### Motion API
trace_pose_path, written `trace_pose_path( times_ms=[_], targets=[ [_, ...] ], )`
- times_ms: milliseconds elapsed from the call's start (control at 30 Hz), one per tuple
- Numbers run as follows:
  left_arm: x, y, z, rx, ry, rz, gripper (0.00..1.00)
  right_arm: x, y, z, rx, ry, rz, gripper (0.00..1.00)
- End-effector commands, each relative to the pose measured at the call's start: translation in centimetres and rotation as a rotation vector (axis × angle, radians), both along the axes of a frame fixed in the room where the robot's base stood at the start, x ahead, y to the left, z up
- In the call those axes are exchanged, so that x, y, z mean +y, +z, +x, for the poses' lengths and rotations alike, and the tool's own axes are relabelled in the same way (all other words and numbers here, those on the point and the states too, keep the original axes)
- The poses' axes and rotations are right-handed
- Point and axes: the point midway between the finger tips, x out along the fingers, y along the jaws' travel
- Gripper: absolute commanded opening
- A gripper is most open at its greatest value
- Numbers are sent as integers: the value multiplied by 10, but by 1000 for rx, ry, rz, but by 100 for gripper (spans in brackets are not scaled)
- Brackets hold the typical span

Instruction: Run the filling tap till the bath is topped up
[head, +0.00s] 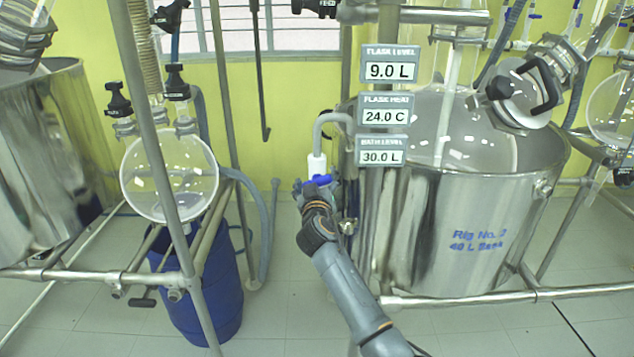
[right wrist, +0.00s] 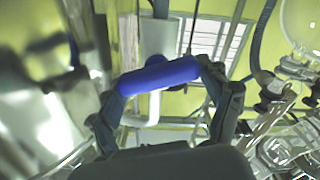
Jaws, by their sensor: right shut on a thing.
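The steel bath (head: 460,230) stands at the right in the head view, marked Rig No. 2, 40 L. A glass flask (head: 440,125) sits in it. The filling tap is a white body (head: 317,165) with a blue handle (head: 318,181), under a bent grey pipe at the bath's left side. My right gripper (head: 312,190) is at the tap. In the right wrist view its fingers (right wrist: 160,90) are shut on the blue handle (right wrist: 160,76), one at each end. Signs read flask level 9.0 L, flask heat 24.0 C and bath level (head: 380,152) 30.0 L. My left gripper is not in view.
A round glass receiver (head: 170,175) hangs at the left above a blue drum (head: 200,290). Steel frame rails (head: 480,298) run low in front of the bath and at the left. Another steel vessel (head: 40,160) stands at the far left. Tiled floor shows between the rigs.

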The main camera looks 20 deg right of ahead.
Motion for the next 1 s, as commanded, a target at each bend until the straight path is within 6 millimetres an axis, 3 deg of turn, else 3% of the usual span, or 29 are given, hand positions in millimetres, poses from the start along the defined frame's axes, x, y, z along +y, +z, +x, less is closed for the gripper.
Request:
trace_pose_path(
  times_ms=[500,1000],
  targets=[
    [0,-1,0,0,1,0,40,3,-2,1,126,0,-433,47],
    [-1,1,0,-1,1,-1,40,4,-4,1,177,0,-614,47]
  ],
)
